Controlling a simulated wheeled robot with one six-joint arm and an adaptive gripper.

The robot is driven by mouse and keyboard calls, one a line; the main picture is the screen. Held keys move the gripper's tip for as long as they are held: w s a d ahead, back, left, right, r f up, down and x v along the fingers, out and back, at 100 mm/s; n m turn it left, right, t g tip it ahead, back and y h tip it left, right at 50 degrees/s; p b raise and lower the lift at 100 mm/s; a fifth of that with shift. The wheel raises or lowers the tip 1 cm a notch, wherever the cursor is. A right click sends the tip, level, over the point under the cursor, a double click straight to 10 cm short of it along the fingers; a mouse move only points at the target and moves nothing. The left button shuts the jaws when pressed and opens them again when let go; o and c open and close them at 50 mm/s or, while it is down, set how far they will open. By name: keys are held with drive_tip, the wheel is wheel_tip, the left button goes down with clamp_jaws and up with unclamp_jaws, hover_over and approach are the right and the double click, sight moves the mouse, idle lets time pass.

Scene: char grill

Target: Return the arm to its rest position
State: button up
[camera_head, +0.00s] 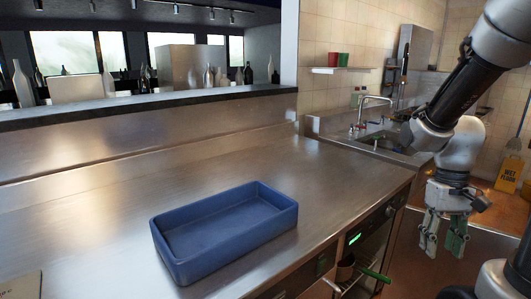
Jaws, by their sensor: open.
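My gripper (443,238) hangs from my arm (462,95) at the right of the head view, fingers pointing down. Its fingers are apart with nothing between them. It is in front of the counter's right end, over the floor area, and touches nothing that I can see. The arm comes in from the top right corner and bends down at the wrist.
An empty blue tray (266,228) stands on the steel counter (90,225). A green-handled pan (346,268) is below the counter's front edge, left of my gripper. A sink with a tap (378,99) and a yellow wet-floor sign (507,172) are farther back. Much of the counter is clear.

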drive_tip(key=s+a+r+t, duration=0.1)
drive_tip(key=s+r+t, duration=0.1)
drive_tip(key=r, duration=0.4)
drive_tip(key=s+a+r+n+t, duration=0.1)
drive_tip(key=s+a+r+t, duration=0.1)
drive_tip(key=r+t, duration=0.2)
wheel_tip(320, 180, up, 3)
drive_tip(key=shift+s+a+f, duration=0.15)
drive_tip(key=shift+a+f, duration=0.05)
drive_tip(key=shift+a, duration=0.05)
drive_tip(key=shift+a+r+t, duration=0.1)
drive_tip(key=shift+r+t, duration=0.2)
drive_tip(key=shift+c, duration=1)
drive_tip(key=shift+a+r+n, duration=0.1)
drive_tip(key=shift+r+n, duration=0.05)
drive_tip(key=shift+n, duration=0.15)
drive_tip(key=c, duration=0.7)
clamp_jaws()
